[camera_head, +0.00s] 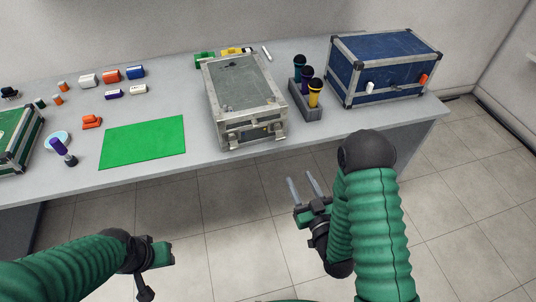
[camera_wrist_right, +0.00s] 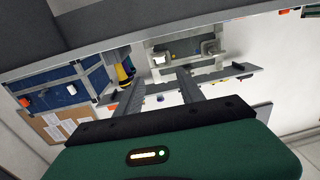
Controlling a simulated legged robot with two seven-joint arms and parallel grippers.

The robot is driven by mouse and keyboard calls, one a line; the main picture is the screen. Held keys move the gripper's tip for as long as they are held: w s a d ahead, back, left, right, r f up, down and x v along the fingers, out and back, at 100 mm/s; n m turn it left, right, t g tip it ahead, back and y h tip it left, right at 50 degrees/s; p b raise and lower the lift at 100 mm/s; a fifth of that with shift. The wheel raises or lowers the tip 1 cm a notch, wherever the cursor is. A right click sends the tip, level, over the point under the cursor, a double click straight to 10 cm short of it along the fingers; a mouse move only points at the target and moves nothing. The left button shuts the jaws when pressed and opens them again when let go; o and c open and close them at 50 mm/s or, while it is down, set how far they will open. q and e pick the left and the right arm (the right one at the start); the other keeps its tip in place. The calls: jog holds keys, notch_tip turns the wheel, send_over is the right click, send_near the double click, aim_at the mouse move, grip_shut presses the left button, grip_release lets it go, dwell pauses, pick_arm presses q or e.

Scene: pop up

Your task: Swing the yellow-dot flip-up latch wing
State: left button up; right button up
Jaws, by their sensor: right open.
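A grey case with metal edges (camera_head: 243,92) stands on the table near the middle in the head view. Its front has small latches (camera_head: 265,128); a yellowish spot shows there, but the dot and wing are too small to make out. In the right wrist view, the case front (camera_wrist_right: 185,62) shows two latch fittings, one at left (camera_wrist_right: 161,60) and one at right (camera_wrist_right: 210,48). My right gripper (camera_head: 302,182) is open and empty, in front of and below the table edge, apart from the case. My left gripper (camera_head: 152,260) is low at the left; its jaw state is unclear.
The table (camera_head: 192,115) carries a green mat (camera_head: 143,142), a microphone holder (camera_head: 305,108), a blue case (camera_head: 384,65), a green case (camera_head: 18,138) and several small colored blocks. The holder stands close right of the grey case. The floor space before the table is clear.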

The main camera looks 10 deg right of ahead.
jog(key=b, duration=0.8)
send_near(281, 139)
jog(key=s+f, duration=0.1)
jog(key=s, duration=0.1)
jog(key=w, duration=0.7)
jog(key=w+r, duration=0.1)
jog(key=w, duration=0.3)
jog(key=shift+w+a, duration=0.15)
jog(key=shift+a, duration=0.25)
jog(key=shift+c, duration=0.2)
grip_shut()
